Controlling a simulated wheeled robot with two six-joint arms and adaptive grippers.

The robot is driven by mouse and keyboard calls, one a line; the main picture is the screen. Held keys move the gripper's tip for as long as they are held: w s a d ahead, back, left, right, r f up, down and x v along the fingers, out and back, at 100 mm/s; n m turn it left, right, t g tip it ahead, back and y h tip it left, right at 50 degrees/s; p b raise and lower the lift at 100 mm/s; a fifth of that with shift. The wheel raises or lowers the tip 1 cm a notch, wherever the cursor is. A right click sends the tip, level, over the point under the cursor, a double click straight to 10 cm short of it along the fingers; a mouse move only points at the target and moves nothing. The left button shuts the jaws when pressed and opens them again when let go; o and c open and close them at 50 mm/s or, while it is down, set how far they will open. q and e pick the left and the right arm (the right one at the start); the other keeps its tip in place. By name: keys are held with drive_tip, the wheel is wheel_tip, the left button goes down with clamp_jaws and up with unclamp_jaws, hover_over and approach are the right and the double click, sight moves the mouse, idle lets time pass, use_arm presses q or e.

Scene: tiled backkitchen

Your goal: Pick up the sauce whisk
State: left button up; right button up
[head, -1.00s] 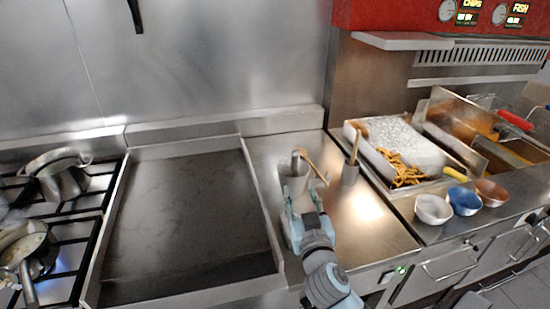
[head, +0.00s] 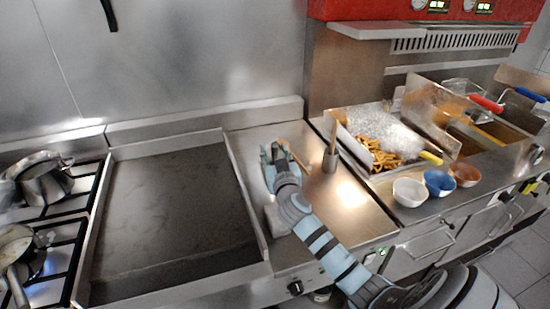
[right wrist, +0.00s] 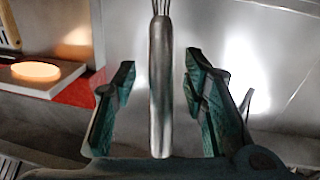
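The sauce whisk (right wrist: 160,95) shows in the right wrist view, with its metal handle between my fingers and its wires running out of the top of the picture. My right gripper (right wrist: 160,68) is open around the handle, with a visible gap on both sides. In the head view my right gripper (head: 271,153) is over the steel counter, just right of the flat griddle. There it hides the whisk and most of the holder at that spot. My left gripper is in neither view.
A wooden handle (head: 295,155) pokes out beside my right gripper. A small metal holder (head: 330,161) with a wooden-handled tool stands to its right. Three bowls, white (head: 409,192), blue (head: 439,183) and copper (head: 465,174), stand near the fries tray. The griddle (head: 170,205) is bare.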

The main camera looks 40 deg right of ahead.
drive_tip(key=shift+a, duration=0.1)
clamp_jaws()
drive_tip(key=shift+r, duration=0.1)
